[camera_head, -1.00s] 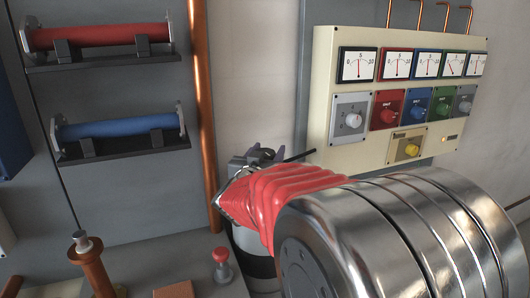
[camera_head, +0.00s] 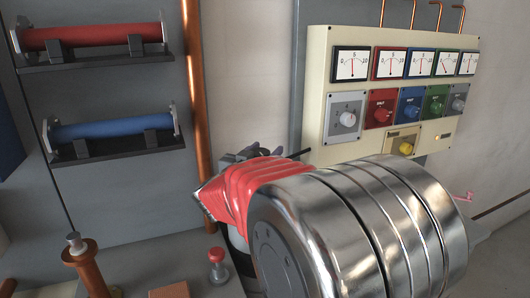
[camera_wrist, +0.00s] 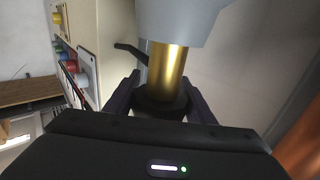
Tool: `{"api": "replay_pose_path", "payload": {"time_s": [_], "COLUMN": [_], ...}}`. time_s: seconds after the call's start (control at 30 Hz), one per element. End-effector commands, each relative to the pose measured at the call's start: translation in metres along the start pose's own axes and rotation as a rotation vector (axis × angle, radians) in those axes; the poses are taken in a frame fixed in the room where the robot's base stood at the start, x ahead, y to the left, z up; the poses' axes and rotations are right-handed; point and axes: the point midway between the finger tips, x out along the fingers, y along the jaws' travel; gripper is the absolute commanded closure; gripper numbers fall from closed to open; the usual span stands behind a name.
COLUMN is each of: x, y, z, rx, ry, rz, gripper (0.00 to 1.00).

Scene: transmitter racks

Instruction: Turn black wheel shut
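In the wrist view a dark round piece (camera_wrist: 160,103), which looks like the black wheel, sits at the end of a brass stem (camera_wrist: 167,70) under a grey body (camera_wrist: 185,20). A thin black lever (camera_wrist: 131,52) sticks out left of the stem. My gripper (camera_wrist: 161,88) has one finger on each side of the wheel. The fingers are apart; I cannot tell whether they press on its rim. In the head view my gripper (camera_head: 238,155) is small and dark beyond my red-sleeved wrist, and the wheel cannot be made out there.
A cream panel (camera_head: 318,100) with gauges and coloured knobs is on the right. A copper pipe (camera_head: 196,90) runs upright left of my gripper. Red (camera_head: 90,36) and blue (camera_head: 105,128) tubes sit on the left cabinet. A red button (camera_head: 216,255) is below.

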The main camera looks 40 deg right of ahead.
Motion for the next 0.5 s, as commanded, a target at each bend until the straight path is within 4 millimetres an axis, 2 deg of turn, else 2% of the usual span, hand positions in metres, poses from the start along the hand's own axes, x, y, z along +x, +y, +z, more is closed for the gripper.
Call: {"api": "replay_pose_path", "payload": {"time_s": [0.03,0.27,0.5], "x": [0.0002,0.0001,-0.0004], "y": [-0.0004,-0.0003,-0.0003], "z": [-0.0036,-0.002,-0.0012], "rx": [0.002,0.001,0.001], "ry": [0.006,0.003,0.002], "rz": [-0.001,-0.001,-0.001], "gripper": [0.48,0.32,0.32]}}
